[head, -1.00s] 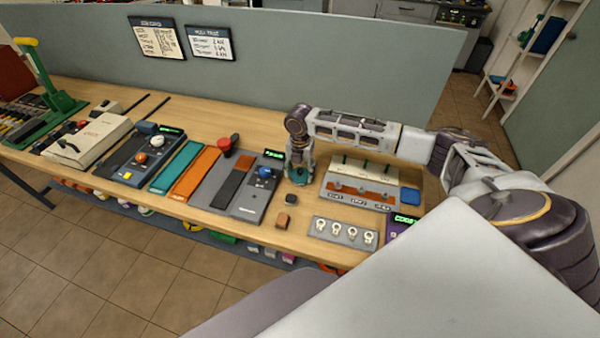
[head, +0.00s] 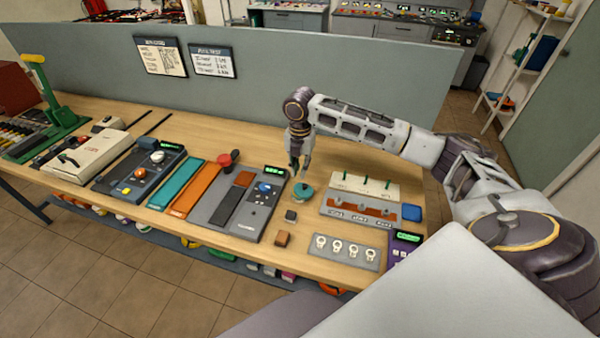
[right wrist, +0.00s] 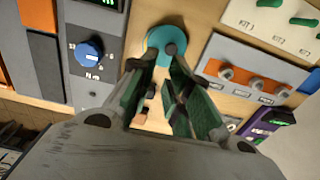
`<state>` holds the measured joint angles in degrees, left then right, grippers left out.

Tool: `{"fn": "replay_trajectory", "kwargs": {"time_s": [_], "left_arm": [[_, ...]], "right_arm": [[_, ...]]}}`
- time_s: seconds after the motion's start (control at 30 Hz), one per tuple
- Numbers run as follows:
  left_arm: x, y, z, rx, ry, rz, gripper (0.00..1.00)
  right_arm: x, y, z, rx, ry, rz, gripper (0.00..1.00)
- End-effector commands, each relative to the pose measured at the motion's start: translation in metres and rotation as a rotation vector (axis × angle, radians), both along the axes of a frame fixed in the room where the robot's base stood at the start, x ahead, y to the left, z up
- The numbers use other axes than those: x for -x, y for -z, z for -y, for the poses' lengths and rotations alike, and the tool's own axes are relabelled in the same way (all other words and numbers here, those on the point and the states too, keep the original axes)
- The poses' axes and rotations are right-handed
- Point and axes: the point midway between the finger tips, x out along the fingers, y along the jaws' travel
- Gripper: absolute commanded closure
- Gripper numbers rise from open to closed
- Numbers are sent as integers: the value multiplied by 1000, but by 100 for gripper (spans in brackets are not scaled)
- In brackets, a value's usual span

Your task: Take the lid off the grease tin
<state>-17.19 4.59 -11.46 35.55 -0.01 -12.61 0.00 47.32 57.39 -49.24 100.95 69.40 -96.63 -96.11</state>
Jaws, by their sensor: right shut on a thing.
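The grease tin (head: 303,194) is a small round teal thing on the bench, between the grey panel and the kit tray. Its teal lid (right wrist: 158,37) has a dark round knob (right wrist: 170,48). My right gripper (head: 299,169) comes down from above, its fingertips at the knob. In the right wrist view the gripper (right wrist: 161,64) shows green finger pads on either side of a narrow gap, shut on the lid's knob. I cannot tell whether the lid is clear of the tin's rim. My left gripper is out of view.
The grey panel (head: 236,208) is on the left. A black cube (head: 291,216) and a brown cube (head: 282,239) lie in front of the tin. A divider (head: 270,90) stands behind.

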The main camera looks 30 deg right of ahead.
Motion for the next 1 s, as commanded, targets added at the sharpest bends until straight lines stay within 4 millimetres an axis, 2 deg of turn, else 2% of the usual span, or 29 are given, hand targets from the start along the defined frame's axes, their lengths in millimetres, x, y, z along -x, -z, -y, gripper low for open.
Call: {"fn": "replay_trajectory", "kwargs": {"time_s": [0.43,1.0], "left_arm": [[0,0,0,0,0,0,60],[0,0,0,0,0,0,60]], "right_arm": [[0,-1,0,1,0,-1,100],[0,-1,0,0,0,0,27]]}}
